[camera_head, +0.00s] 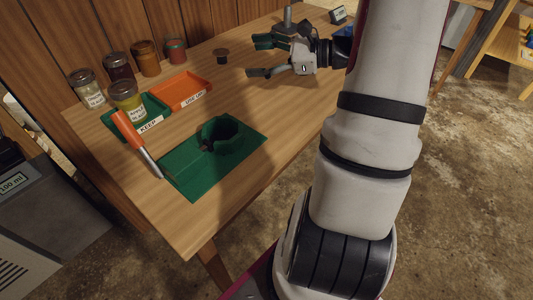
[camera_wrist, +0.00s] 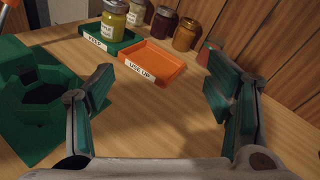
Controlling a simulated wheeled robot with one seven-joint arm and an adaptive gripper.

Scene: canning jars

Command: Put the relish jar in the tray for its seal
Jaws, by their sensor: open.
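A jar with yellow-green contents, seemingly the relish jar (camera_head: 127,95), stands upright in the green KEEP tray (camera_head: 157,128). It also shows in the wrist view (camera_wrist: 113,20), its label too small to read. The orange USE UP tray (camera_head: 182,92) is beside the green one and looks empty. Its bare floor also shows in the wrist view (camera_wrist: 152,62). My gripper (camera_head: 256,58) is open and empty above the table, right of both trays. In the wrist view its fingers (camera_wrist: 160,95) are wide apart with bare wood between them. The state of the jar's seal cannot be told.
A green holder (camera_head: 224,133) sits on a green mat (camera_head: 193,178) in front. An orange-handled tool (camera_head: 130,130) is left of it.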

